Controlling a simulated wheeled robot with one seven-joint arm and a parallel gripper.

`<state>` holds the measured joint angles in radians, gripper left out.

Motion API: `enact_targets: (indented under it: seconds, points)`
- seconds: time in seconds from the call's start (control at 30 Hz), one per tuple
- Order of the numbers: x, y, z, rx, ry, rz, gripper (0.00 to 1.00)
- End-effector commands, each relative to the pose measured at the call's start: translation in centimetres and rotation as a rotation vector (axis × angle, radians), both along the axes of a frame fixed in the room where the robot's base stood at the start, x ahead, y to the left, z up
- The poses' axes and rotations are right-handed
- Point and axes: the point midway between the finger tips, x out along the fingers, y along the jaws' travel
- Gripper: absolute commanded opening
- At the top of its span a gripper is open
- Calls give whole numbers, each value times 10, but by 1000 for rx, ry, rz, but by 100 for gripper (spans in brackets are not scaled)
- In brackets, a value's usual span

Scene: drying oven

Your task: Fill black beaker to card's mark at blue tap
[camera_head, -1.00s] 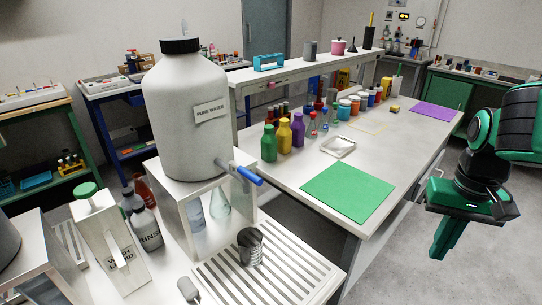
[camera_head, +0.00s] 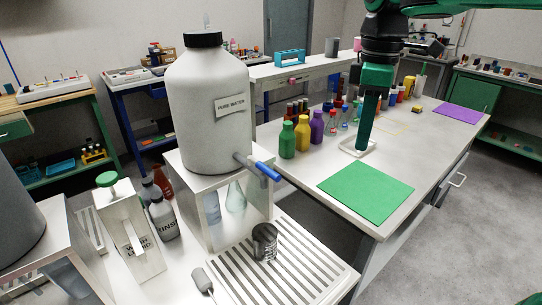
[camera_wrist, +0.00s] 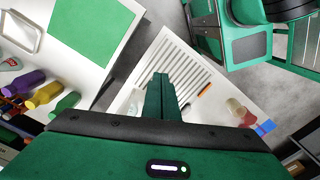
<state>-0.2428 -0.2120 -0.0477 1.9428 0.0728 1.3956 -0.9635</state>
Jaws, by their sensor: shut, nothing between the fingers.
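The black beaker (camera_head: 265,243) stands upright on the slatted drain tray (camera_head: 310,264). It is below and slightly in front of the blue tap (camera_head: 266,171), which sticks out from the white PURE WATER tank (camera_head: 205,110). The beaker looks dark and glossy; its fill level cannot be made out. I cannot make out a card with a mark. My gripper (camera_head: 362,146) is shut and empty, pointing down over the bench, right of and beyond the beaker. In the wrist view my closed fingers (camera_wrist: 160,77) show, with the drain tray (camera_wrist: 178,50) beyond them.
Green, yellow and purple bottles (camera_head: 302,134) stand to the left of my gripper. A WASH LIQUID dispenser (camera_head: 128,235) and RINSE bottle (camera_head: 163,219) stand left of the tank stand.

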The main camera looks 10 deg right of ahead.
Motion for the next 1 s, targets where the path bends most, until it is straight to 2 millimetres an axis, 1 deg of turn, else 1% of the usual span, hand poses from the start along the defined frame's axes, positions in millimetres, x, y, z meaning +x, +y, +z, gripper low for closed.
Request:
enact_targets:
  seconds: [0.03, 0.07, 0.1, 0.17, 0.2, 0.3, 0.4, 0.5, 0.57, 0.87, 1.0]
  points:
    - [11, 30, 14, 0, -1, 161, 0]
    - [14, 46, 22, 0, -1, 255, 0]
    - [18, 67, 33, 0, 0, 377, 0]
    - [22, 96, 46, 0, -1, 545, 0]
    - [22, 114, 54, 1, 0, 647, 0]
    - [21, 149, 71, 3, 1, 857, 0]
    - [19, 171, 81, 5, 2, 994, 0]
    - [17, 182, 86, 5, 2, 1063, 0]
    - [17, 184, 87, 5, 2, 1081, 0]
    - [17, 183, 87, 5, 2, 1080, 0]
    - [17, 183, 80, 5, 3, 1079, 0]
